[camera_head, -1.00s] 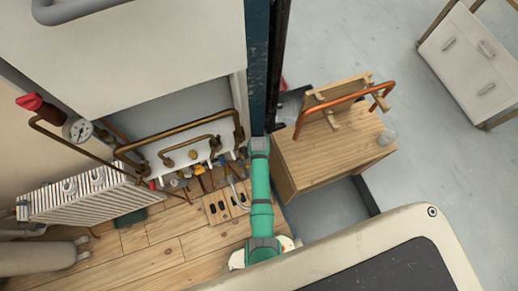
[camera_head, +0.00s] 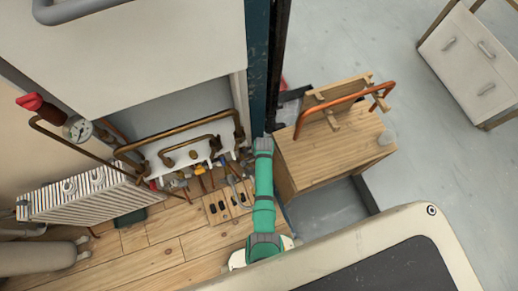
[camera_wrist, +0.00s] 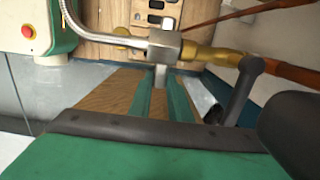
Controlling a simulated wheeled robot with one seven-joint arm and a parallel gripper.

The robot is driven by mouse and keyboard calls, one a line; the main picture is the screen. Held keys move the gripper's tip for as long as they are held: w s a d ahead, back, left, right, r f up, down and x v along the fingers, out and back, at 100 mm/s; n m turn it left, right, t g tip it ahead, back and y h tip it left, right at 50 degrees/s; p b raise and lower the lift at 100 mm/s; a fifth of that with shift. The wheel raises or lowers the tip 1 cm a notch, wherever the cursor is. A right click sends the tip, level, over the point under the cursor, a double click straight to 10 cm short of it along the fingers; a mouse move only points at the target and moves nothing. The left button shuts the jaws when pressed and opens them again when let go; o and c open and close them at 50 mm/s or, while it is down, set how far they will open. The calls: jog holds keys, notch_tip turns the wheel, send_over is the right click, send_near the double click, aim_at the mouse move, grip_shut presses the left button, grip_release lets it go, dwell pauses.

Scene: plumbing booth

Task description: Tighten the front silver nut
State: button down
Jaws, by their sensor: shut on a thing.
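In the wrist view a silver nut (camera_wrist: 165,46) joins a braided silver hose (camera_wrist: 105,37) on the left to a brass fitting (camera_wrist: 208,53) on the right. My gripper (camera_wrist: 163,50) is at this nut, shut on it; narrow pale metal pieces show just above and below it. How the fingertips sit on it is hard to make out. In the head view my green arm covers the gripper and the nut, beside the blue-green post.
In the head view a wooden box (camera_head: 315,168) with a copper pipe (camera_head: 335,110) stands right of my arm. A slotted wooden block (camera_head: 218,209), brown pipes (camera_head: 185,129) and a white radiator (camera_head: 75,195) are to its left.

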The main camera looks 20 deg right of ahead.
jog(key=shift+d+f+y, duration=0.2)
jog(key=shift+f+y, duration=0.25)
jog(key=shift+y, duration=0.55)
jog(key=shift+d+f+y, duration=0.15)
jog(key=shift+f+y, duration=0.3)
jog(key=shift+y, duration=0.55)
jog(key=c, duration=1.6)
grip_release()
jog(key=shift+c, duration=0.2)
jog(key=v, duration=0.7)
jog(key=shift+r, duration=0.25)
jog(key=shift+d, duration=0.1)
